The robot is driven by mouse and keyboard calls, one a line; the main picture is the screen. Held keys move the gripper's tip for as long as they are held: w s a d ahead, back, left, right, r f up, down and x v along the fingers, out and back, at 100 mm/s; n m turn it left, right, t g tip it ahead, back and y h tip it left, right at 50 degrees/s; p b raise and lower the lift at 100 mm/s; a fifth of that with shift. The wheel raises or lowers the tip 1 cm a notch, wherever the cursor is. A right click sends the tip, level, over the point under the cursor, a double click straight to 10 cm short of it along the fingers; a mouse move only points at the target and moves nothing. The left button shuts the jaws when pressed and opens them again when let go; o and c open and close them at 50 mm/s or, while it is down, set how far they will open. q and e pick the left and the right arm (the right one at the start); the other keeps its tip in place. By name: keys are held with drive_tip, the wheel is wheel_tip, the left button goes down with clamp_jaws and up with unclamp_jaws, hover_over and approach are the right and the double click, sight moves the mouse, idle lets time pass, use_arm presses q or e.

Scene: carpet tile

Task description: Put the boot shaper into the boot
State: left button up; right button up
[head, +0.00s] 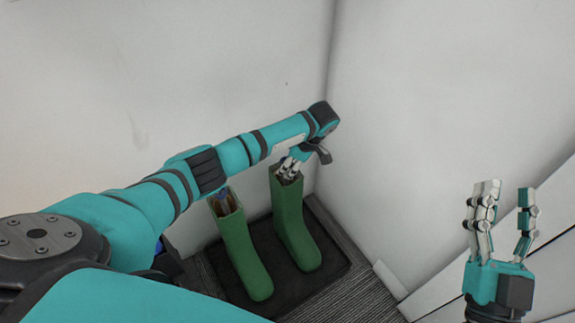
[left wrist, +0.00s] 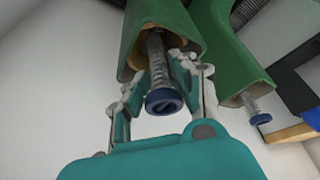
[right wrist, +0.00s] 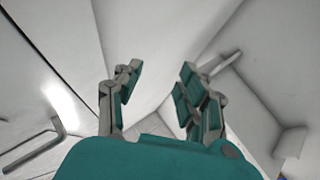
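Two green boots stand upright side by side on a dark mat, a left boot (head: 245,255) and a right boot (head: 292,230). My left gripper (head: 288,172) is at the top opening of the right boot. In the left wrist view its fingers (left wrist: 158,75) are open on either side of a boot shaper (left wrist: 163,98), a metal coil with a blue knob, which reaches into that boot (left wrist: 160,25). The coil's inner end is hidden. A second shaper (left wrist: 258,112) sticks out of the other boot (left wrist: 235,65). My right gripper (head: 503,222) is open and empty, far right.
The dark mat (head: 325,270) lies on striped grey carpet (head: 360,298) in a corner. White walls (head: 435,110) rise close behind and to the right of the boots. A white panel (head: 440,290) stands at lower right.

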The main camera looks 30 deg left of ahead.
use_arm(q)
drive_tip(key=o, duration=0.3)
drive_tip(key=shift+o, duration=0.2)
